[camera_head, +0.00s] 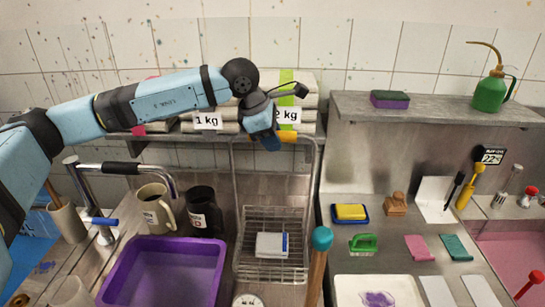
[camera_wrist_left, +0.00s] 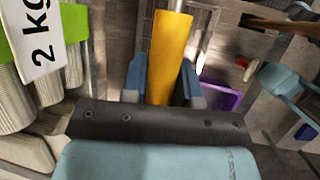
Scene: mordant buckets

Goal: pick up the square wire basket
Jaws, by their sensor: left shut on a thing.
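The square wire basket (camera_head: 246,262) is a metal mesh box with a tall wire handle that rises to a yellow grip (camera_head: 289,137). A white block (camera_head: 271,245) with a blue edge lies in it. My left gripper (camera_head: 268,138) is shut on the yellow grip at the top of the handle. In the left wrist view the yellow grip (camera_wrist_left: 171,45) stands between the two blue fingers (camera_wrist_left: 162,85). The basket hangs or stands level below; I cannot tell whether its bottom touches the surface. My right gripper is not in view.
A purple tub (camera_head: 165,272), a beige mug (camera_head: 155,209) and a black mug (camera_head: 205,211) are left of the basket. A teal-topped wooden handle (camera_head: 320,240) stands close on its right. Labelled sacks (camera_head: 205,124) fill the shelf behind my gripper.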

